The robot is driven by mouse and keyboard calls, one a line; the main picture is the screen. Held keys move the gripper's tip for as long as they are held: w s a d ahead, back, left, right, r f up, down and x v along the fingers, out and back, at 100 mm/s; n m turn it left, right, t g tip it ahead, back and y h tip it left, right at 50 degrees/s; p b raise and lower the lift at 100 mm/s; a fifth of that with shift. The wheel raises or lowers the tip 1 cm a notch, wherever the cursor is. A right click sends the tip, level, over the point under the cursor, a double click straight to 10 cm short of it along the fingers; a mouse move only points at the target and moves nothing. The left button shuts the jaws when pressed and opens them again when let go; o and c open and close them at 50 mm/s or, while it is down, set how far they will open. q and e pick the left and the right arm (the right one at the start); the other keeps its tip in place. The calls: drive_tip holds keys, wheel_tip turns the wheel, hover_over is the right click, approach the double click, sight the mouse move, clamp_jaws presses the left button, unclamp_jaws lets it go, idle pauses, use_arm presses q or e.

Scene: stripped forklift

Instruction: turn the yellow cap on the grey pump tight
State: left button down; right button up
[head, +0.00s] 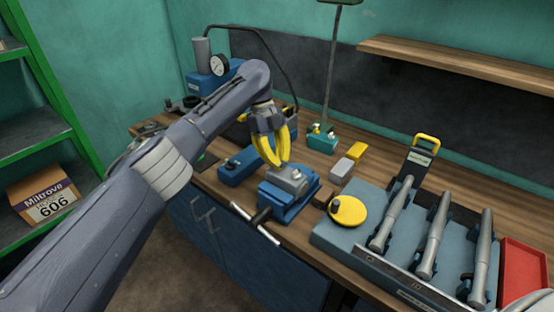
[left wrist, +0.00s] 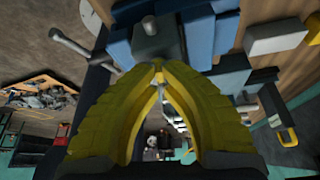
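A grey block-shaped body, which looks like the pump (head: 290,181), sits in a blue vise (head: 285,203) on the bench. My left gripper (head: 278,163) comes down from above, its yellow fingertips close together just over or at the pump's top. In the left wrist view the fingertips (left wrist: 158,68) nearly meet, with a small yellowish bit between them. I cannot tell whether that bit is the cap or part of a finger. No separate yellow cap shows clearly on the pump. A grey part (left wrist: 150,27) shows beyond the tips. My right gripper is out of view.
A yellow disc (head: 350,212) with a dark knob lies right of the vise. A blue-grey rack (head: 340,237) with grey cylinders and a red tray (head: 524,270) stand further right. The vise's handle bar (head: 255,224) sticks out in front. A wooden shelf (head: 470,66) hangs behind.

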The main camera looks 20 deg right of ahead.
use_arm(q)
drive_tip(key=c, duration=1.5)
unclamp_jaws()
drive_tip(key=shift+c, duration=0.2)
drive_tip(key=v, duration=0.7)
drive_tip(key=shift+r, duration=0.2)
drive_tip(key=shift+w, duration=0.1)
